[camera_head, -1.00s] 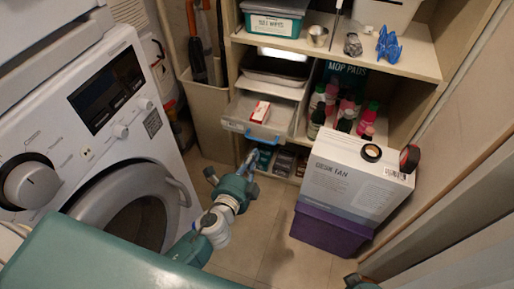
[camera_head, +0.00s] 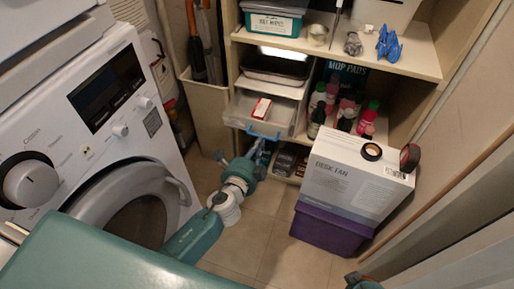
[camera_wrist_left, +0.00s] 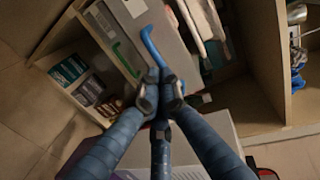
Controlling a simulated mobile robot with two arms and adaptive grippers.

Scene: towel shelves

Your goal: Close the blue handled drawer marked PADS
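The pale drawer (camera_head: 240,110) with the blue handle (camera_head: 262,134) sticks out of the shelf unit, with a red and white box (camera_head: 261,108) inside. I cannot read a PADS mark on it. My left gripper (camera_head: 257,150) is just below the blue handle. In the left wrist view, its fingertips (camera_wrist_left: 160,88) are drawn together at the near end of the blue handle (camera_wrist_left: 151,46); whether they touch it is unclear. At the bottom edge of the head view, only a bit of what seems to be my right gripper (camera_head: 362,282) shows.
A desk fan box (camera_head: 345,185) on a purple bin (camera_head: 325,232) stands right of the drawer. The washing machine (camera_head: 110,130) is on the left. Bottles (camera_head: 345,105) fill the neighbouring compartment. A green handle (camera_wrist_left: 124,60) shows in the left wrist view. Floor between is clear.

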